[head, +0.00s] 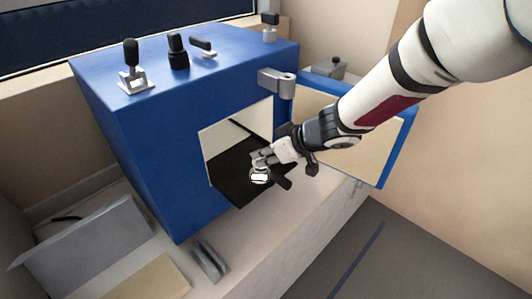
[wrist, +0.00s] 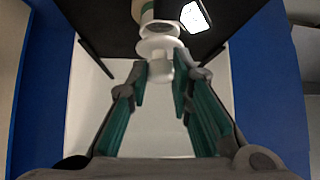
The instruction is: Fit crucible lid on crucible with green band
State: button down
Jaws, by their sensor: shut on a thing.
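My gripper (head: 262,158) reaches into the open mouth of the blue furnace. In the wrist view its teal-padded fingers (wrist: 160,88) are closed on the knob of the white crucible lid (wrist: 158,46). A white crucible (wrist: 140,10) with a thin green band is just beyond the lid, partly cut off by the frame's top edge. The two overlap in this view, so I cannot tell whether they touch. In the head view a small white piece (head: 259,177) shows below my fingertips; lid and crucible are hard to separate there.
The blue furnace (head: 160,150) has a dark floor plate (head: 235,175) and its door (head: 385,150) stands open at the right, beside my arm. A bright white patch (wrist: 196,17) lies right of the crucible. A grey angled tray (head: 85,245) and small grey block (head: 209,260) sit on the bench.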

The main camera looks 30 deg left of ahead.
jog(key=shift+f, duration=0.7)
jog(key=c, duration=1.3)
grip_release()
jog(key=shift+c, duration=0.2)
jog(key=shift+r, duration=0.1)
jog(key=v, duration=1.2)
